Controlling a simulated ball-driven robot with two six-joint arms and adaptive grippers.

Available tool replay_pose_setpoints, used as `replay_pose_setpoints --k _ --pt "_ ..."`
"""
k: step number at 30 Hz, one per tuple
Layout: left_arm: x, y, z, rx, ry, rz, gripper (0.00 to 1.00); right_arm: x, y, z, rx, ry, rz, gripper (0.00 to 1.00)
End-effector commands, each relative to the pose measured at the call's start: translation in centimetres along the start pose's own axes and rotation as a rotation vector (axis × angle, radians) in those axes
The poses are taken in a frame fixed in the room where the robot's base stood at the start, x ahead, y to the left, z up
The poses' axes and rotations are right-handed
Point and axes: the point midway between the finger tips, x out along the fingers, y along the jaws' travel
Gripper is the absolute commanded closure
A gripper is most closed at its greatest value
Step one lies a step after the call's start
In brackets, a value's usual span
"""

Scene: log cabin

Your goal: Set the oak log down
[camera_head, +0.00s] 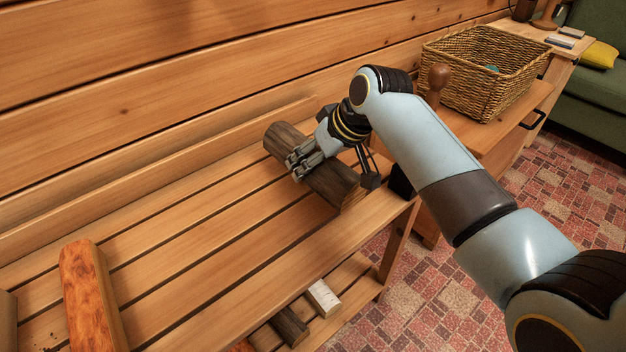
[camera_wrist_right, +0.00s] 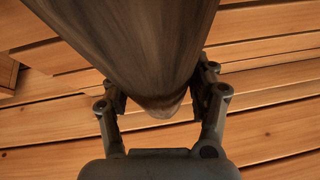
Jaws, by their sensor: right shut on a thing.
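The oak log (camera_head: 330,178) is a dark brown, rough-barked piece with a paler cut end, at the right end of a slatted wooden rack (camera_head: 215,217). My right gripper (camera_head: 304,162) is shut around it from above. In the right wrist view the log (camera_wrist_right: 135,45) fills the upper middle, between the two fingers of the gripper (camera_wrist_right: 163,100). The log lies on or just above the slats; I cannot tell whether it touches them. The slats (camera_wrist_right: 265,120) show behind it. My left gripper is not in view.
An orange-brown log (camera_head: 88,290) lies on the rack's left part. A dark piece (camera_head: 290,327) and a pale piece (camera_head: 323,298) lie on a lower shelf. A wicker basket (camera_head: 455,72) stands on the bench at right. The middle slats are clear.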

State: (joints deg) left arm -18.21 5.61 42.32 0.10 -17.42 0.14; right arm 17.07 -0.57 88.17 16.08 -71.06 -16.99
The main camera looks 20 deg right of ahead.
Motion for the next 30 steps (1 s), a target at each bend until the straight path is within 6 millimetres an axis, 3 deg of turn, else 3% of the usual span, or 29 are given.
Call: replay_pose_setpoints --k 9,19,20,25,30 --pt "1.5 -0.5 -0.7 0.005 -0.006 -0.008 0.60 3.4 0.6 2.0 0.001 0.001 0.000 0.97" --pt "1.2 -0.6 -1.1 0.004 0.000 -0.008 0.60 3.3 0.6 2.0 0.000 0.003 0.000 0.97" --pt "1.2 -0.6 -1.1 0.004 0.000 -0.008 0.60 3.4 0.6 2.1 0.001 0.000 0.000 0.37" --pt "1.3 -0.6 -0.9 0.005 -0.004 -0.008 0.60 3.4 0.6 2.1 0.001 0.000 0.000 0.16" --pt "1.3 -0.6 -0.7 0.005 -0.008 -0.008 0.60 3.4 0.6 2.1 0.001 0.000 0.000 0.16"
